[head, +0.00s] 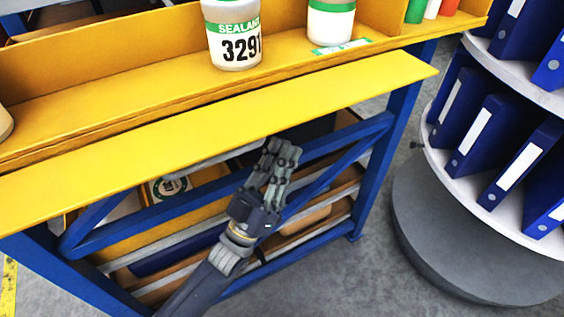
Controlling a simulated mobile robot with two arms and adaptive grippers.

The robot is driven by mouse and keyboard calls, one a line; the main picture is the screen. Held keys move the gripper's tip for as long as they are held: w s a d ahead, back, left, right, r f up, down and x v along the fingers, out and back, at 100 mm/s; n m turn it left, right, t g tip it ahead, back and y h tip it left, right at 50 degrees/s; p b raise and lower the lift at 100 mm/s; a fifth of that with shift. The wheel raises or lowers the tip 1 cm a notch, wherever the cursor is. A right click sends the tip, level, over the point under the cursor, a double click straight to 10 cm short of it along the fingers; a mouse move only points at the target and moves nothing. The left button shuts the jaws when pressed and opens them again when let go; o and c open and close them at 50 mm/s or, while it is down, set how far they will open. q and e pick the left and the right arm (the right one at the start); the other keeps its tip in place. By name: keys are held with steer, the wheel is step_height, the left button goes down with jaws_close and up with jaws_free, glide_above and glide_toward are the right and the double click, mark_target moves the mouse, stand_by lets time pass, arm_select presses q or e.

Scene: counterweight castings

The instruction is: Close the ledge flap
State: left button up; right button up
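The ledge flap (225,122) is a long yellow panel along the front of the yellow ledge (150,92). It sticks out from the ledge, with a dark line between the two. Its exact tilt is hard to tell. I cannot tell whether the tips touch the flap.
Blue frame bars (375,125) and lower shelves are behind my gripper. A round rack of blue binders (487,130) stands at right, with grey floor between.

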arm_select(q)
step_height(320, 180, down, 5)
steer(key=w+n+g+y, duration=0.1)
steer(key=w+y, duration=0.2)
steer(key=y, duration=0.2)
steer(key=shift+f+n+g, duration=0.15)
steer(key=shift+n+g, duration=0.15)
